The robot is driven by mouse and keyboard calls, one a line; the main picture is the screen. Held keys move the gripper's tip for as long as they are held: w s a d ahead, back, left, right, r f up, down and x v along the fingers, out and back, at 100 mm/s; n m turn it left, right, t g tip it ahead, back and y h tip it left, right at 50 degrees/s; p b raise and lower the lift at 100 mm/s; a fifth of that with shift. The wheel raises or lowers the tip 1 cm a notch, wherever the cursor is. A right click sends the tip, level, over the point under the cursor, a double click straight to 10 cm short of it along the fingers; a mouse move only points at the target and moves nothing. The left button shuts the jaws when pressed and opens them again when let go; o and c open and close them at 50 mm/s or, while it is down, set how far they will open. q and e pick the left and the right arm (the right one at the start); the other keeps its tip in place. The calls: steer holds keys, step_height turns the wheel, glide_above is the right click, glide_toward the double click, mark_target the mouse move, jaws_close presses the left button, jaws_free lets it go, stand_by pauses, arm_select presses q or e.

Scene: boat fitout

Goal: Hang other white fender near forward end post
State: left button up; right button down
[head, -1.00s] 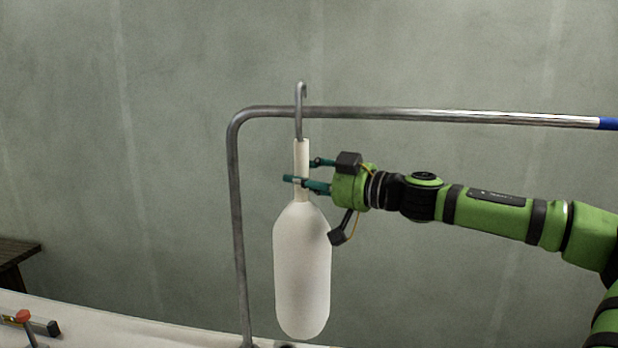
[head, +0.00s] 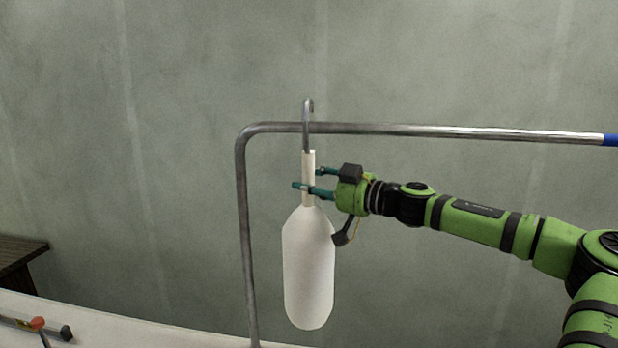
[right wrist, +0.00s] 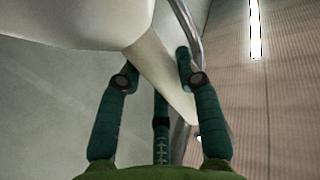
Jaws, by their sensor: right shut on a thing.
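The white fender (head: 308,270) hangs upright from my right gripper (head: 310,188), which is shut on its narrow neck. A metal hook (head: 307,125) rises from the neck, and its curved top stands above the horizontal rail (head: 430,131). The hook shaft crosses in front of the rail near the bend at the forward end post (head: 243,235). I cannot tell whether hook and rail touch. In the right wrist view my fingers (right wrist: 158,85) are around the pale neck (right wrist: 160,70), with the wide fender body (right wrist: 75,22) above it. My left gripper is out of view.
A dark wooden bench (head: 18,262) stands at the far left. A tool with an orange-red end (head: 38,323) lies on the pale surface (head: 150,325) at lower left. A blue band (head: 611,140) marks the rail at the right edge.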

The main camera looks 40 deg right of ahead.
steer(key=shift+w+d+r+p, duration=0.2)
steer(key=shift+w+d+p, duration=0.45)
steer(key=shift+p, duration=0.6)
steer(key=shift+w+d+r+p, duration=0.15)
steer(key=shift+w+d+p, duration=0.45)
steer(key=shift+p, duration=0.65)
steer(key=shift+d+f, duration=0.25)
steer(key=shift+f, duration=0.05)
steer(key=shift+f+b, duration=1.35)
steer(key=shift+f, duration=0.15)
steer(key=shift+s, duration=0.1)
steer(key=c, duration=0.8)
jaws_free()
steer(key=shift+a, duration=0.1)
steer(key=shift+o, duration=0.2)
steer(key=shift+f, duration=0.15)
steer(key=shift+s, duration=0.1)
